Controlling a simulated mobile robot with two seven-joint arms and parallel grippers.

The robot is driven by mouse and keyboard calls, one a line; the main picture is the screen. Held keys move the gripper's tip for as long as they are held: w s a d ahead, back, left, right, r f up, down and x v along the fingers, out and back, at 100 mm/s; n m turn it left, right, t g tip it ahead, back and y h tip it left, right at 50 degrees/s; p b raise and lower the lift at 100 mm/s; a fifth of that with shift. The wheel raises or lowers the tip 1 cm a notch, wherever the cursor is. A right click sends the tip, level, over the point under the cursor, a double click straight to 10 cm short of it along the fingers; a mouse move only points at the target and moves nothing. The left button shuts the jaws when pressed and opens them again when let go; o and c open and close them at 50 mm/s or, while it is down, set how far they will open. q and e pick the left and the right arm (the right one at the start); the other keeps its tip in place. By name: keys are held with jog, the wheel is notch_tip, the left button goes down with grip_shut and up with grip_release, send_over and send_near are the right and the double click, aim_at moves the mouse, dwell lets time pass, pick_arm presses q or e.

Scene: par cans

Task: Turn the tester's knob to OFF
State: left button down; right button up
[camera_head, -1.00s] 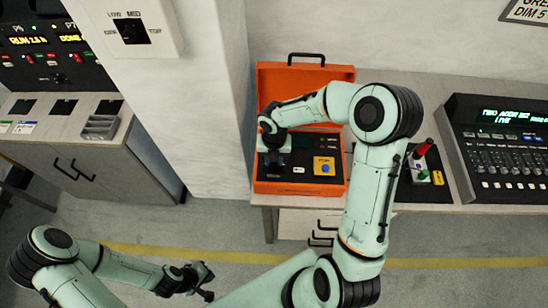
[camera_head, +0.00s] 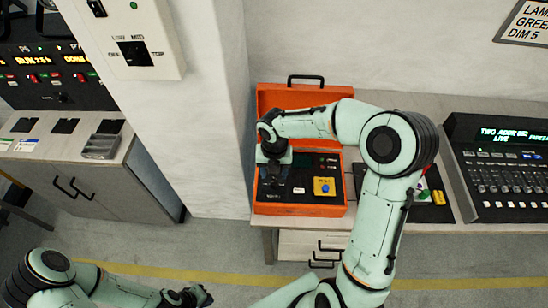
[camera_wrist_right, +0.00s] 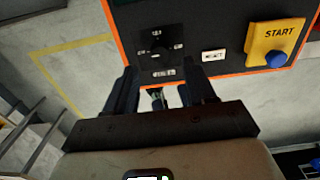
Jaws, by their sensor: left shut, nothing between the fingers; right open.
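The tester (camera_head: 300,209) is an open orange case with a black panel on the bench. Its knob (camera_wrist_right: 156,46) is a dark dial at the panel's left, with small white labels around it. I cannot tell which label it points to. My right gripper (camera_wrist_right: 163,92) is open, its two dark fingers apart and pointing toward the knob, with nothing between them. In the head view my right wrist and gripper (camera_head: 273,176) cover much of the panel's left side and hide the knob. My left gripper (camera_head: 198,297) is shut and empty at the bottom edge, away from the bench.
A blue button on a yellow START plate (camera_head: 325,182) sits right of the knob, with a small white RESET label (camera_wrist_right: 213,56) between. The lid (camera_head: 271,98) stands open behind. A lighting console (camera_head: 500,165) is at the right. A wall column (camera_head: 215,120) stands left.

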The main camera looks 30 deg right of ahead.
aim_at(274, 182)
notch_tip(274, 182, up, 8)
jog(key=shift+r, duration=0.25)
jog(key=shift+f, duration=0.1)
dwell(0.4)
